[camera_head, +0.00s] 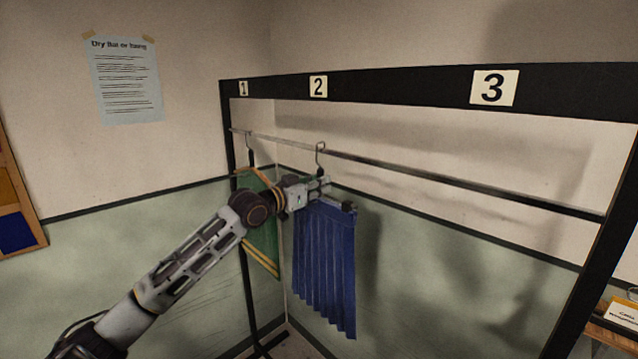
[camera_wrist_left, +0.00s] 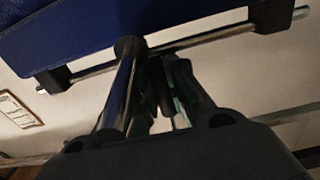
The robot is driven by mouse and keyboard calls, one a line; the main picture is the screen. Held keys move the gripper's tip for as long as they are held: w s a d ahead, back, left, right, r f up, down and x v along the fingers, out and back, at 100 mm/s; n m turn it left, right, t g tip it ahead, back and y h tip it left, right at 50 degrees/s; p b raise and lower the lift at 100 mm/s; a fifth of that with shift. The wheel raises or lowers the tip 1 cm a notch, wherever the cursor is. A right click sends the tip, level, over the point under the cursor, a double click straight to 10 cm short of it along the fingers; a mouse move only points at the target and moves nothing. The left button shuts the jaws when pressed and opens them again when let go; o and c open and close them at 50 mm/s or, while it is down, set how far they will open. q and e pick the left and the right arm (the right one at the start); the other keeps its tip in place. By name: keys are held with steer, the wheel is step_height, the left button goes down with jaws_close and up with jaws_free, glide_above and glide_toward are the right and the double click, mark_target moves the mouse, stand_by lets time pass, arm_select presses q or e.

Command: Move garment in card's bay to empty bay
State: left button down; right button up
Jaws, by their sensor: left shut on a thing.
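A blue pleated garment (camera_head: 325,262) hangs from a clip hanger under number plate 2 (camera_head: 318,87). My left gripper (camera_head: 320,186) is shut on the hanger just below its hook (camera_head: 320,152). The hook is at the rail (camera_head: 400,174); I cannot tell whether it rests on it. In the left wrist view the garment (camera_wrist_left: 70,25) fills the top left, with the gripper fingers (camera_wrist_left: 175,95) below it. A green garment with yellow trim (camera_head: 263,240) hangs under plate 1 (camera_head: 243,88), partly behind my arm. No garment hangs under plate 3 (camera_head: 494,88). My right gripper is out of view.
The black rack frame (camera_head: 420,94) spans the scene, with an upright (camera_head: 600,255) at the right. A white card (camera_head: 625,314) with print too small to read stands on a wooden surface at the right edge. A notice (camera_head: 125,80) is on the left wall. The rail right of the blue garment is clear.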

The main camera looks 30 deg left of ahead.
arm_select(q)
steer(key=shift+f, duration=0.2)
stand_by(0.3)
steer(key=c, duration=1.3)
jaws_free()
steer(key=shift+c, duration=0.2)
steer(key=shift+f, duration=0.1)
steer(key=shift+s, duration=0.1)
steer(key=v, duration=1.1)
steer(key=shift+s+a, duration=0.15)
steer(key=shift+s, duration=0.2)
stand_by(0.6)
